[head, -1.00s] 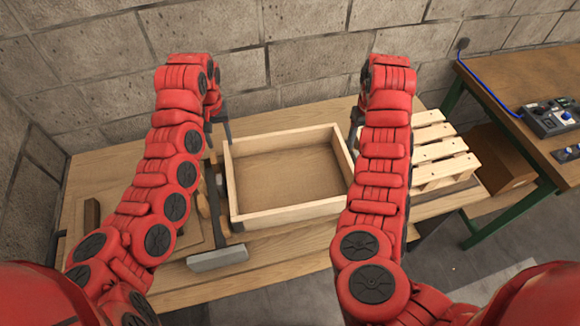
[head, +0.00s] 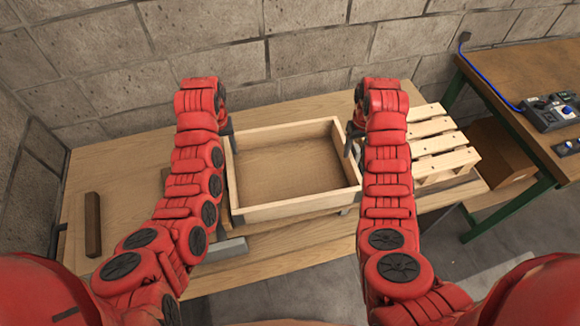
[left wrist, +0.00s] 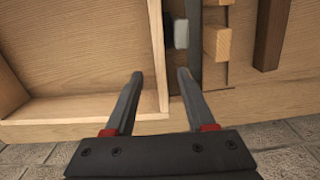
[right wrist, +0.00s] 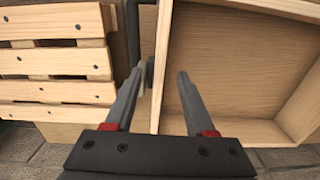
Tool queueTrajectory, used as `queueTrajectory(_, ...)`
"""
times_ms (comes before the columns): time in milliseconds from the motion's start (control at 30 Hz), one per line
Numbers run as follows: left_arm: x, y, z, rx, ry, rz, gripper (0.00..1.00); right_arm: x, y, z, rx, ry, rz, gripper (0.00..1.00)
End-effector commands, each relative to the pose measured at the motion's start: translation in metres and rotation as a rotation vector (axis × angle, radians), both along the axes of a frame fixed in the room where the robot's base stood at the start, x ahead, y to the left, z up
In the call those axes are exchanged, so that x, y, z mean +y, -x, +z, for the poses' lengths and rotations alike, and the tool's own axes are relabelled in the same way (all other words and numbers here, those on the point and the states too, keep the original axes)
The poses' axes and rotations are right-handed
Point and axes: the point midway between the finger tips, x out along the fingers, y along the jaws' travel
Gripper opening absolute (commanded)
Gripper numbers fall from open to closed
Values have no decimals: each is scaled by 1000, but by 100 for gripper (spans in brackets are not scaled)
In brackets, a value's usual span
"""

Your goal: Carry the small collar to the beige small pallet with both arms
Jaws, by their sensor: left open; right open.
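The small collar (head: 290,212) is an open rectangular frame of pale wood lying on the wooden table, a little right of its middle. My left gripper (head: 229,140) is open at its left wall; in the left wrist view the fingers (left wrist: 160,78) show one on each side of that wall (left wrist: 157,50). My right gripper (head: 351,142) is open at the right wall; in the right wrist view its fingers (right wrist: 162,76) also flank the wall (right wrist: 163,45). How deep the fingers reach is unclear. The beige small pallet (head: 440,143) is slatted and sits right of the collar.
A dark wooden block (head: 93,224) lies on the table (head: 130,190) at the left. A grey metal piece (head: 226,249) lies before the collar. A second bench (head: 530,85) with a control box (head: 550,113) stands right, near a cardboard box (head: 497,150). A block wall closes the back.

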Motion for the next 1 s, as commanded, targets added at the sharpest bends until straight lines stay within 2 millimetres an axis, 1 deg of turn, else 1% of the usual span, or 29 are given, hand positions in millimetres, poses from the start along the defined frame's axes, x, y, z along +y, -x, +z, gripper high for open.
queueTrajectory(133, -1, 0, -8, -7, -7, -6, 55, 0, 0, -11, -1, -1, 1, 55)
queueTrajectory(200, 1, 2, -25, 4, -5, -3, 55, 1, 1, -27, 4, -2, 1, 55)
queueTrajectory(400, 1, 1, -64, 0, -4, -3, 55, 1, 1, -66, 4, -2, 0, 55)
queueTrajectory(500, 1, 0, -76, -2, -6, -4, 55, 1, 1, -79, 4, -2, -1, 55)
queueTrajectory(700, 1, 0, -91, -5, -4, -4, 55, 0, 1, -94, 1, -1, -1, 55)
queueTrajectory(800, 0, 0, -94, -5, -4, -4, 55, 0, 1, -97, 0, 0, 0, 55)
queueTrajectory(1000, 1, 0, -95, -5, -4, -3, 55, 0, 0, -98, -1, 0, 1, 55)
